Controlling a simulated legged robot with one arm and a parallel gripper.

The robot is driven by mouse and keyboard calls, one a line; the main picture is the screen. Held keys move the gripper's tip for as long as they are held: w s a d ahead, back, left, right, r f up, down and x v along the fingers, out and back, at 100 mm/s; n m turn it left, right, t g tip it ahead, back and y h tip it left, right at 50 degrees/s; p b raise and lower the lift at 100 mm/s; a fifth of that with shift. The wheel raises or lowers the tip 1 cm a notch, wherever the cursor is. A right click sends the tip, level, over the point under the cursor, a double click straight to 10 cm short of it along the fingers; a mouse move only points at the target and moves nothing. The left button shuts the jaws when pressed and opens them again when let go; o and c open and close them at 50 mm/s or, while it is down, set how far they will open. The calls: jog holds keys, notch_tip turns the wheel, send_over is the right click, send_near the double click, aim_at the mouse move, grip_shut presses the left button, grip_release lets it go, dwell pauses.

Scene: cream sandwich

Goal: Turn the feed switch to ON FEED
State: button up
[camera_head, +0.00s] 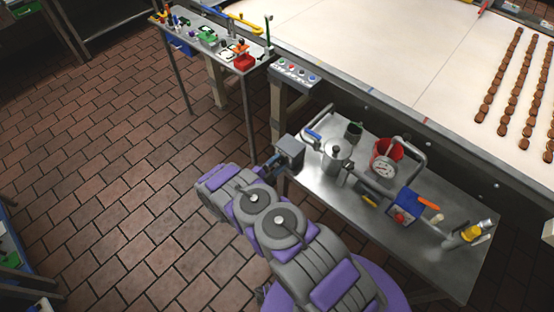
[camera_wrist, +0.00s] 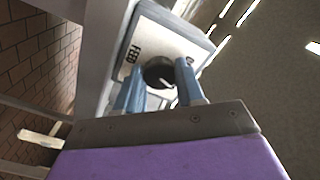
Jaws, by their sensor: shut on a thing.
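The feed switch is a round black knob (camera_wrist: 158,74) with a pale pointer mark, on a light panel (camera_wrist: 190,38) labelled FEED in the wrist view. Its grey box (camera_head: 290,152) is at the left end of the metal table in the head view, where the knob is hidden. My gripper (camera_wrist: 160,70) has its two blue fingers on either side of the knob and is shut on it. In the head view my gripper (camera_head: 273,163) is at the left side of the box. The ON FEED marking cannot be read.
The metal table (camera_head: 455,262) holds a steel pot (camera_head: 336,158), a red container with a gauge, pipework and a blue item. A small button panel (camera_head: 296,71) stands behind the box. A long conveyor (camera_head: 400,50) carries rows of brown biscuits. The tiled floor at left is clear.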

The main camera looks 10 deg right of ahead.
jog(key=shift+r+m+p, duration=0.1)
jog(key=shift+m+p, duration=1.5)
jog(key=shift+p, duration=0.1)
jog(key=o, duration=1)
jog(key=shift+o, duration=0.2)
jog(key=v, duration=1.7)
jog(key=shift+a+b, duration=0.2)
jog(key=shift+b, duration=0.1)
